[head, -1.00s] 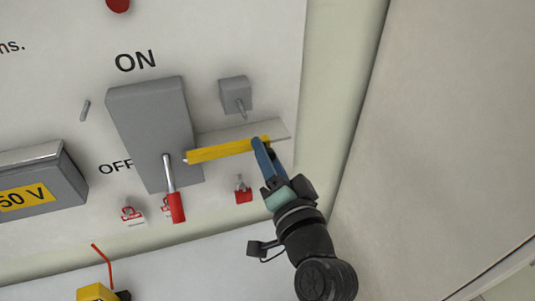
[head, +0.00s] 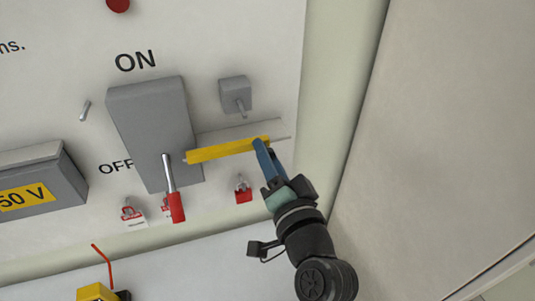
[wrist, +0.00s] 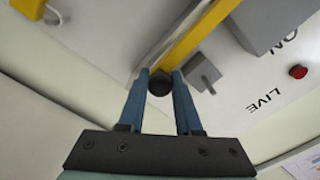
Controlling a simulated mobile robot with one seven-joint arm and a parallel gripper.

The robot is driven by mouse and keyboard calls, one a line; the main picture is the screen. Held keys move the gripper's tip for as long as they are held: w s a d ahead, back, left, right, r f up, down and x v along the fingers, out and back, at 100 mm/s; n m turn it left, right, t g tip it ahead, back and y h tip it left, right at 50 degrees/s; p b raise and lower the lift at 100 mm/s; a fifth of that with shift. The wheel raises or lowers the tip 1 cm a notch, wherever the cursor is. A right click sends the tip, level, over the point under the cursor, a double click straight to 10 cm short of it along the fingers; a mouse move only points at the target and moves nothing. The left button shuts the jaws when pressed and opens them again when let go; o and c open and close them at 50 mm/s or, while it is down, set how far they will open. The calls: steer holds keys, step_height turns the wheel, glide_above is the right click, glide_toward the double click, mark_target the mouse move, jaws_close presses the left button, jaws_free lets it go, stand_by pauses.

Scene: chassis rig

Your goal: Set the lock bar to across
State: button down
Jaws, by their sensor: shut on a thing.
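The yellow lock bar (head: 222,151) lies roughly level in the head view, its left end in front of the lower part of the grey switch box (head: 148,115). My gripper (head: 261,142) is at the bar's right end, its blue fingers shut on it. In the wrist view the yellow bar (wrist: 205,25) runs up from a dark round knob (wrist: 160,82), which sits between the fingertips of my gripper (wrist: 160,76). The red-handled lever (head: 172,188) on the switch box points down, beside the OFF label.
A small grey block with a pin (head: 236,94) stands above the bar. A red padlock (head: 243,190) and red-and-white tags (head: 131,212) hang below. A grey box with a yellow voltage label (head: 38,182) is at left. Open wall lies to the right.

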mark_target(227, 153)
steer(key=shift+a, duration=0.15)
steer(key=a, duration=0.2)
steer(key=s+a+p, duration=0.1)
steer(key=a, duration=0.1)
steer(key=s+a+p, duration=0.1)
steer(key=a, duration=0.1)
steer(key=c, duration=0.6)
jaws_free()
steer(key=shift+a, duration=0.1)
steer(key=shift+s+d+f, duration=0.15)
steer(key=shift+s+d, duration=0.2)
steer(key=shift+s, duration=0.1)
steer(key=b+v, duration=0.4)
steer(key=v, duration=0.7)
steer(key=shift+s, duration=0.4)
